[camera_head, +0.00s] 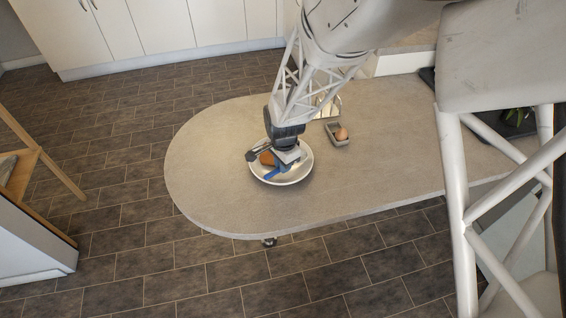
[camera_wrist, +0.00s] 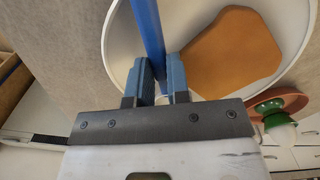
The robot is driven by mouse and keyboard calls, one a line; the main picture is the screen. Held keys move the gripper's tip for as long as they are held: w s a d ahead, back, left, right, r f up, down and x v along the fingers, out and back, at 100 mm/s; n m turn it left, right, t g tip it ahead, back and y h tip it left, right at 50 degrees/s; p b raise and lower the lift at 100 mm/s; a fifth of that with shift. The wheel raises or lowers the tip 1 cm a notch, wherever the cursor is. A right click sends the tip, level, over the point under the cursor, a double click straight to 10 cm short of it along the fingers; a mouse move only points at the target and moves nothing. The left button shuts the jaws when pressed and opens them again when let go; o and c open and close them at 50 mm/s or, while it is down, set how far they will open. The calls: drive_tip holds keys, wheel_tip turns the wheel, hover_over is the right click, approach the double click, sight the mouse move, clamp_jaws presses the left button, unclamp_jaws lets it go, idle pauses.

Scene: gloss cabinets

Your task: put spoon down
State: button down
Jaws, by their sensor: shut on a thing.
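My gripper (camera_wrist: 160,75) has its two fingers closed around a long, straight blue bar, which looks like the handle of the spoon (camera_wrist: 148,30). The spoon's far end runs out of the top of the wrist view, so its bowl is not seen. A white round plate (camera_wrist: 122,45) lies under the spoon. In the head view my gripper (camera_head: 277,163) is low over this plate (camera_head: 300,173) and hides part of it. I cannot tell whether the spoon touches the plate.
A flat orange-brown piece (camera_wrist: 230,52) lies on the plate beside the spoon. A small grey box (camera_head: 336,140) with a brown egg (camera_head: 341,134) stands to the right. The rounded grey counter (camera_head: 215,150) is clear left of the plate, and its edge curves around there.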

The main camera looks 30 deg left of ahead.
drive_tip(key=shift+f, duration=0.15)
drive_tip(key=c, duration=1.1)
unclamp_jaws()
drive_tip(key=shift+r, duration=0.2)
wheel_tip(320, 180, up, 12)
drive_tip(key=shift+w+r, duration=0.1)
drive_tip(key=shift+d, duration=0.1)
